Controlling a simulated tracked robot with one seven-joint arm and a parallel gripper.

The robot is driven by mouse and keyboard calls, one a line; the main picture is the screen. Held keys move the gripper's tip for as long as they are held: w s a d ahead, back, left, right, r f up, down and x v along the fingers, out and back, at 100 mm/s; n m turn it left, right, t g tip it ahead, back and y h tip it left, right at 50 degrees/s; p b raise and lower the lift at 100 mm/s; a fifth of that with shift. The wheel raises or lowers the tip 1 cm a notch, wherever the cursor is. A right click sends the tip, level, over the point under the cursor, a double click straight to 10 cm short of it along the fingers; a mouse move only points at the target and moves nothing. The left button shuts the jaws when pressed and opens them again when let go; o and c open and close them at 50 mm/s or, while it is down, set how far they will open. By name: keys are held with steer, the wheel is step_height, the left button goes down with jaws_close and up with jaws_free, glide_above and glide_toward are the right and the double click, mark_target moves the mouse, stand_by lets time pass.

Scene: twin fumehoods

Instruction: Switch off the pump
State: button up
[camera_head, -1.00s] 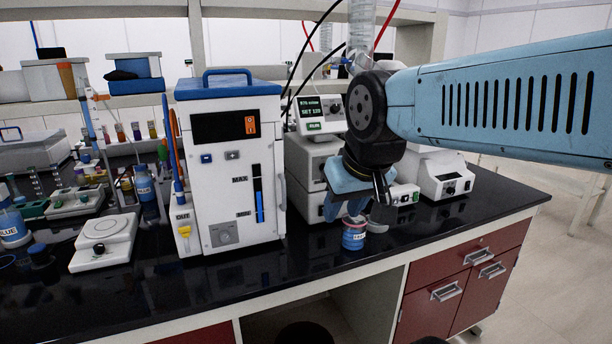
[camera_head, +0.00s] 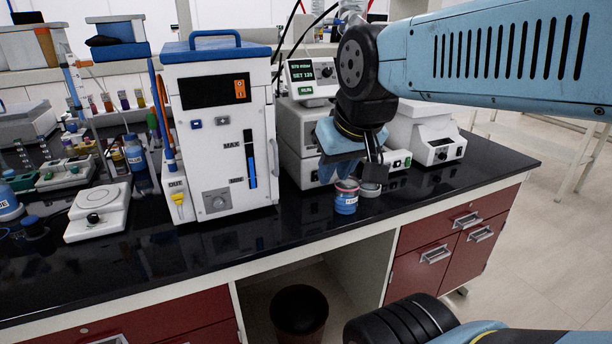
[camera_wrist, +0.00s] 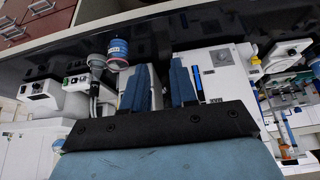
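No label reads "pump", so I cannot tell for certain which device it is. A low white box with a small green-lit switch (camera_head: 398,161) sits behind and right of my gripper. It also shows left of my fingers in the wrist view (camera_wrist: 75,85). My gripper (camera_head: 350,160) hangs over the bench right of this unit. In the wrist view its two blue fingers (camera_wrist: 160,85) stand apart with nothing between them.
A blue-labelled jar (camera_head: 346,197) stands near the bench's front edge, just below my gripper. A display unit reading "SET" (camera_head: 312,76) sits behind. A white device (camera_head: 430,135) stands right. A stirrer plate (camera_head: 97,212) lies left. The front bench strip is mostly clear.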

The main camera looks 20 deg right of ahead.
steer(key=shift+w+n, duration=0.5)
steer(key=shift+w, duration=0.05)
steer(key=c, duration=0.3)
steer(key=w+f+n, duration=0.1)
steer(key=w+n, duration=0.1)
steer(key=w, duration=0.1)
steer(key=w+d+f+n, duration=0.1)
steer(key=w+n, duration=0.2)
steer(key=w, duration=0.1)
steer(key=w+d+f+n, duration=0.1)
steer(key=w+n, duration=0.2)
steer(key=w, duration=0.1)
steer(key=shift+d+f+g+h, duration=0.25)
steer(key=shift+g+h, duration=0.15)
jaws_close()
steer(key=w+d+f+n+y, duration=0.1)
steer(key=w+d+f+n, duration=0.5)
steer(key=w+d+n, duration=0.2)
steer(key=shift+w+d+n, duration=0.3)
steer(key=shift+w+n, duration=0.4)
steer(key=shift+w, duration=0.2)
